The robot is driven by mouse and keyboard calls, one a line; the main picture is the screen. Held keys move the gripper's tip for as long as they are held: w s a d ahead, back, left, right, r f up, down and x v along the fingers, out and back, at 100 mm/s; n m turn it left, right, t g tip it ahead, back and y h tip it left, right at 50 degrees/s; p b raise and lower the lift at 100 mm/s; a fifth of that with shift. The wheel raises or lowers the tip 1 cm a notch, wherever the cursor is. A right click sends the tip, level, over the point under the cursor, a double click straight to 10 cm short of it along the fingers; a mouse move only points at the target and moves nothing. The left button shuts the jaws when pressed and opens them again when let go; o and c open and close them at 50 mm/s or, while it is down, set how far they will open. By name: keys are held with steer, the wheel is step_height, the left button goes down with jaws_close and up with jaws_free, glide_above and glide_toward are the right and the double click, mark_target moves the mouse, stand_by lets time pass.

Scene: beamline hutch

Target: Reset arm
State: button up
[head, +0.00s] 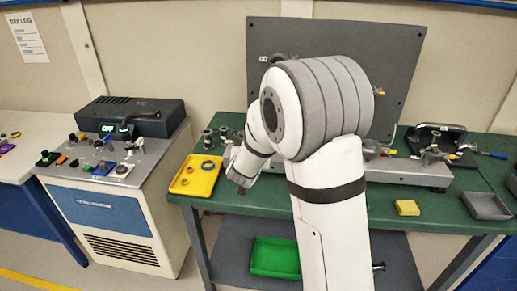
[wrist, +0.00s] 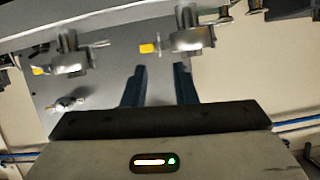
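My arm (head: 330,200) rises in the middle of the head view and bends over the green bench (head: 262,200). My gripper (wrist: 160,75) shows in the wrist view, its two dark blue fingers apart with nothing between them. In the head view I cannot make out its fingers; the arm hides much of that area. Beyond the fingers, the wrist view shows a grey panel (wrist: 95,105) with metal fittings (wrist: 190,38), apart from the fingertips as far as I can tell.
A yellow tray (head: 196,177) with small rings lies left of my arm. A green bin (head: 275,258) is on the lower shelf. A yellow block (head: 407,207) and a grey tray (head: 486,206) lie right. A control cabinet (head: 110,215) stands left. A large grey panel (head: 395,60) stands behind.

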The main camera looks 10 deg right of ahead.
steer(key=shift+w+f, duration=0.1)
steer(key=shift+f, duration=0.05)
steer(key=shift+d, duration=0.1)
steer(key=s+a+r+n+g+y, duration=0.1)
steer(key=s+r+n+g+y, duration=0.15)
steer(key=s, duration=0.45)
steer(key=s+a+r+n+g+y, duration=0.1)
steer(key=s+r+y, duration=0.25)
steer(key=s, duration=0.25)
steer(key=s+d+g+h, duration=0.1)
steer(key=s+d+g, duration=0.1)
steer(key=s, duration=0.9)
steer(key=s+d+g+h, duration=0.1)
steer(key=s+d+g, duration=0.2)
steer(key=s, duration=0.8)
steer(key=shift+s+d+n+g, duration=0.2)
steer(key=shift+s+n+g, duration=0.25)
steer(key=shift+g, duration=0.1)
steer(key=shift+o, duration=0.3)
steer(key=shift+w+r, duration=0.1)
